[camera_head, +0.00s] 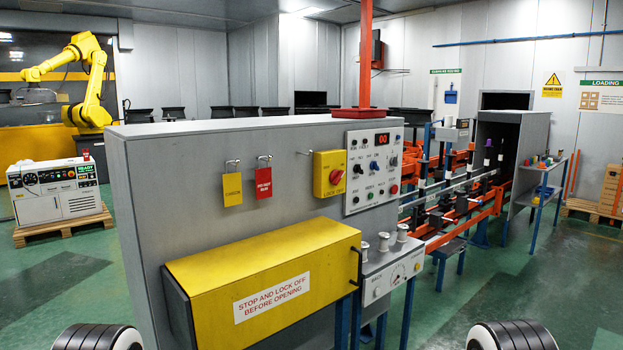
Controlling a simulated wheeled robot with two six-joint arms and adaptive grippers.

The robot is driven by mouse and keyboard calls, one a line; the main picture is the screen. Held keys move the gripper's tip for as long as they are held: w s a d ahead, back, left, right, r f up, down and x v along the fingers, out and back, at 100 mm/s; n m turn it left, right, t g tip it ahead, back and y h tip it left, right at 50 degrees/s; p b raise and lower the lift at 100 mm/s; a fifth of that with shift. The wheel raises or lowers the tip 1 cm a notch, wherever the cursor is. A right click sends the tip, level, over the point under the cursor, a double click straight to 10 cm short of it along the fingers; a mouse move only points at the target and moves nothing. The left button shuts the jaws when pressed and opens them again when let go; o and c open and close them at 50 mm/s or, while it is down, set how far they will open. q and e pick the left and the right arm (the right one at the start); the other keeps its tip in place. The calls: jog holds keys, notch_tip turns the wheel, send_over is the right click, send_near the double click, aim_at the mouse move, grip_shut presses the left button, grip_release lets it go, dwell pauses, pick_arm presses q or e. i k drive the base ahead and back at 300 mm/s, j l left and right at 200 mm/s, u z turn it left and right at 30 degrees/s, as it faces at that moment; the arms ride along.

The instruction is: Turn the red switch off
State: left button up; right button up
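The red switch (335,177) is a round red rotary knob on a yellow box (320,187) fixed to the front of a large grey cabinet (225,150). Lettering below the knob is too small to read with certainty. The knob's handle looks tilted, and its exact setting cannot be told. Nothing covers the switch. Neither of my grippers shows; only dark ribbed parts, apparently of my arms, are at the bottom left and bottom right edges, well apart from the switch.
A yellow cover (265,275) marked "STOP AND LOCK OFF BEFORE OPENING" juts out below the switch. Yellow and red tags (264,183) hang to its left. A button panel (374,168) with a red display is to its right. Green floor (70,285) is open at left.

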aim_at(336, 177)
jog(key=i+l+u, duration=0.15)
jog(key=l+u, duration=0.2)
jog(key=i+l+u, duration=0.1)
jog(key=l+u, duration=0.25)
jog(key=l, duration=0.2)
jog(key=i+l+u, duration=0.1)
jog(key=l+u, duration=0.25)
jog(key=l, duration=0.15)
